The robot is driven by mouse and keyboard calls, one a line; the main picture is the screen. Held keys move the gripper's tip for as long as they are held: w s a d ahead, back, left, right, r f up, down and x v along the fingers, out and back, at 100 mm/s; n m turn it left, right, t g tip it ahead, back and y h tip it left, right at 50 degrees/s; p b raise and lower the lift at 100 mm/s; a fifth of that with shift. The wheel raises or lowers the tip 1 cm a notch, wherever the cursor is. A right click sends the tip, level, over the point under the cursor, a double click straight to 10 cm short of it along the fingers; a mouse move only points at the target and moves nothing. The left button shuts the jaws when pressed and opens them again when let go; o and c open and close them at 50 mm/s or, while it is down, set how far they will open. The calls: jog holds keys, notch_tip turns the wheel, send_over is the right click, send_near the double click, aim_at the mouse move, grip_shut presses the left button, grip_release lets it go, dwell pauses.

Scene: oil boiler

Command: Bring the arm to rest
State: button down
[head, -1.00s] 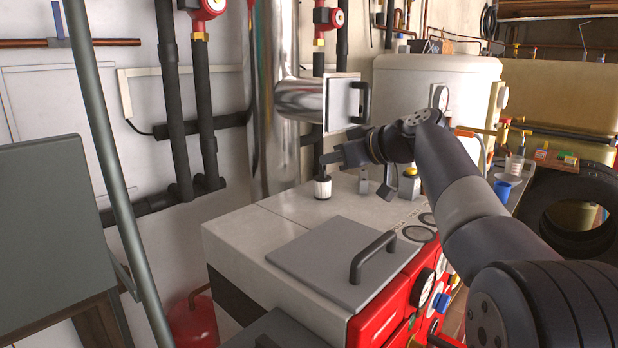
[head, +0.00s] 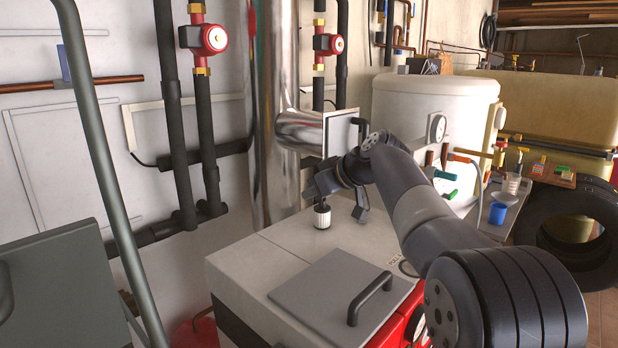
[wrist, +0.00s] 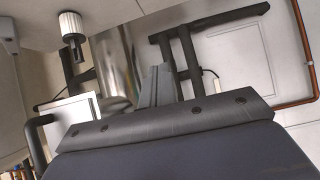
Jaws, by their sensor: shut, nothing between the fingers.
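My arm reaches from the lower right over the boiler top (head: 262,262). My gripper (head: 311,190) is at its end, small and dark in the head view, close to a white ribbed cap with a dark top (head: 323,217). I cannot tell whether they touch in the head view. In the wrist view the gripper's fingers (wrist: 156,84) are together with nothing between them. There the white cap (wrist: 71,27) stands apart from the fingers, at the upper left. The wrist view appears upside down.
A steel flue pipe (head: 290,130) and a square flue door with a dark handle (head: 341,130) stand behind the gripper. A grey lid with a handle (head: 330,290) lies on the boiler. A white tank (head: 425,100) is behind the arm. Dark pipes (head: 205,150) run up the left wall.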

jog(key=shift+w+a+r+g+h+p, duration=0.1)
jog(key=shift+w+a+g+h+p, duration=0.4)
jog(key=shift+p, duration=1.15)
jog(key=shift+w+a+r+g+h+p, duration=0.1)
jog(key=shift+w+a+p, duration=0.75)
jog(key=shift+p, duration=0.75)
jog(key=shift+f, duration=0.1)
